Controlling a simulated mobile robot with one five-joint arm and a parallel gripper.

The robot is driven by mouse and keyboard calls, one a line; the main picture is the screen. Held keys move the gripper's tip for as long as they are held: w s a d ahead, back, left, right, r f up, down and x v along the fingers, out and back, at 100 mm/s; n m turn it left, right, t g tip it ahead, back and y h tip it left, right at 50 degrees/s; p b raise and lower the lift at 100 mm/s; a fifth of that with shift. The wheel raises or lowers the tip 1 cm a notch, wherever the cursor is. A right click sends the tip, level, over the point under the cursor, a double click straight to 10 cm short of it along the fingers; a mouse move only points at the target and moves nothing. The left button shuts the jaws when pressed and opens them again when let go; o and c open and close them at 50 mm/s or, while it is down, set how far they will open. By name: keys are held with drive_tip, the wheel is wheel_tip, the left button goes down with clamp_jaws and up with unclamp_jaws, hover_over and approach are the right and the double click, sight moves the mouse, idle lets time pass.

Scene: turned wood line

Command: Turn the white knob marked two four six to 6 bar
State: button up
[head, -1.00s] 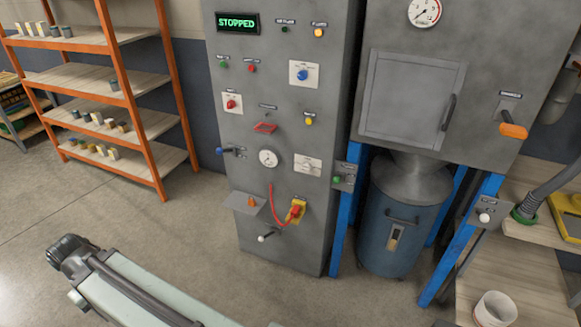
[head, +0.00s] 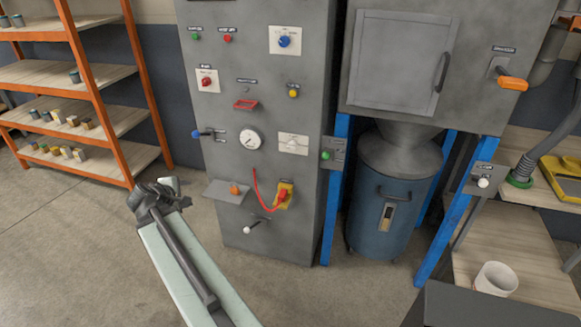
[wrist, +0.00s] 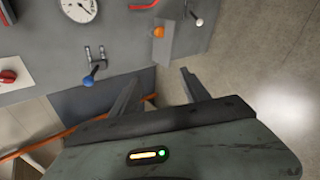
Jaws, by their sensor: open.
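The white knob (head: 292,143) sits on a pale plate on the grey cabinet front, right of the round gauge (head: 249,139). Its markings are too small to read, so I cannot tell its setting. The knob does not show in the wrist view. My gripper (head: 160,192) is low in front of the cabinet's left side, apart from the knob and to its lower left. In the wrist view my gripper (wrist: 160,76) has its two fingers spread with nothing between them. Part of the gauge (wrist: 78,8) shows at the top there.
A blue-handled lever (head: 203,133), a small shelf with an orange piece (head: 234,188), a red cable (head: 256,192) and a white-ended lever (head: 250,229) stick out nearby. An orange rack (head: 95,90) stands left. A blue drum (head: 393,215) stands right. Floor in front is clear.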

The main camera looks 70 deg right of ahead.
drive_tip(key=s+d+n+g+h+b, duration=0.1)
drive_tip(key=s+d+n+h+b, duration=0.2)
drive_tip(key=s+d, duration=0.45)
drive_tip(key=s+d+n+h+b, duration=0.25)
drive_tip(key=s+d, duration=0.25)
drive_tip(key=d, duration=0.6)
drive_tip(key=n+h+b, duration=0.3)
drive_tip(key=n+b, duration=0.2)
drive_tip(key=n, duration=0.4)
approach(291, 147)
drive_tip(key=d, duration=0.2)
drive_tip(key=shift+m, duration=0.35)
drive_tip(key=d, duration=0.7)
drive_tip(key=shift+w+d, duration=0.35)
drive_tip(key=shift+a, duration=0.1)
clamp_jaws()
